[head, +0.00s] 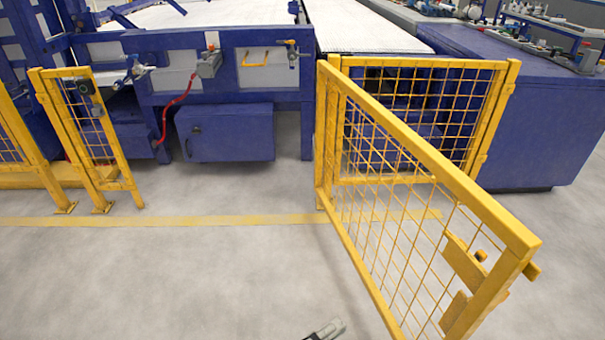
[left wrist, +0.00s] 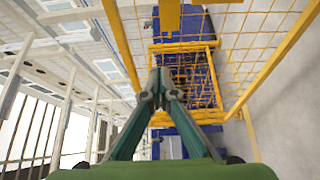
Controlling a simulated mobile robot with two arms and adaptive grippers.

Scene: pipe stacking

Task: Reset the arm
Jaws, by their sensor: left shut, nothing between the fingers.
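My left gripper (head: 326,331) shows only as a small grey tip at the bottom edge of the head view, above the grey floor. In the left wrist view my left gripper (left wrist: 167,82) has its two fingers together at the tips, with nothing between them. Its green body fills the bottom of that view. My right gripper is in neither view.
A yellow mesh gate (head: 420,222) stands swung open toward me on the right. Another yellow mesh panel (head: 90,135) stands at left. Blue machinery (head: 225,131) with a white bed lies beyond the yellow floor line (head: 200,220). The floor (head: 150,285) at front left is clear.

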